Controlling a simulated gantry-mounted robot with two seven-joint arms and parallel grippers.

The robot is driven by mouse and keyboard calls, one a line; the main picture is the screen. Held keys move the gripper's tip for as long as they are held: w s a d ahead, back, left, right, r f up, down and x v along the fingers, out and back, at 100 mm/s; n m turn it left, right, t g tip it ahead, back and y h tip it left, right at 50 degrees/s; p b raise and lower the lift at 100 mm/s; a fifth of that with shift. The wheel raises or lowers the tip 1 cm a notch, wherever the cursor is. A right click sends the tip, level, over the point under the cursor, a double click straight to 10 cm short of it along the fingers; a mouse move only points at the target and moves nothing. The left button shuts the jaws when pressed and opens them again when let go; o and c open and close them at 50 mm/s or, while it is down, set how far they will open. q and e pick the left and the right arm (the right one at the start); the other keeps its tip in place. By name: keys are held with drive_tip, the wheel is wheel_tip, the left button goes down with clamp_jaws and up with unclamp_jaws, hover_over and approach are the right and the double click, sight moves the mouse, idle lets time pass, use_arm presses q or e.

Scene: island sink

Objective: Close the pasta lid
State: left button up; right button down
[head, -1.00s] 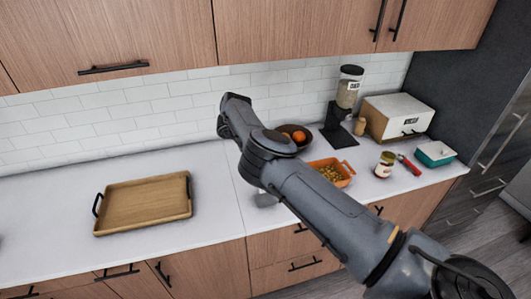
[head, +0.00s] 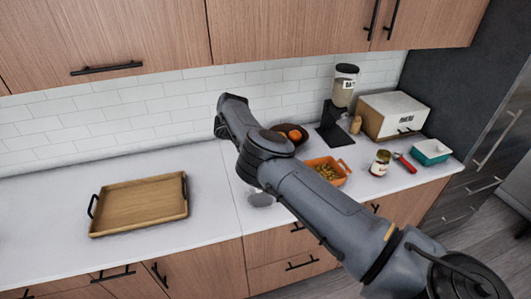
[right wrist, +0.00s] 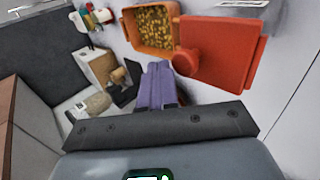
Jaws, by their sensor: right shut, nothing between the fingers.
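The orange pasta container (head: 329,171) sits on the white counter right of my right arm. In the right wrist view the open container (right wrist: 152,28), full of pasta, is at the top. In the head view my arm hides this gripper and the lid. My left gripper is out of view.
A bowl of fruit (head: 295,134), a dispenser (head: 341,100) and a white-fronted box (head: 394,115) stand behind the container. A jar (head: 379,163) and a teal dish (head: 431,151) are to its right. A wooden tray (head: 140,206) lies far left, with clear counter around it.

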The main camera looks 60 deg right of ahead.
drive_tip(key=shift+r+p, duration=0.5)
drive_tip(key=shift+r, duration=0.3)
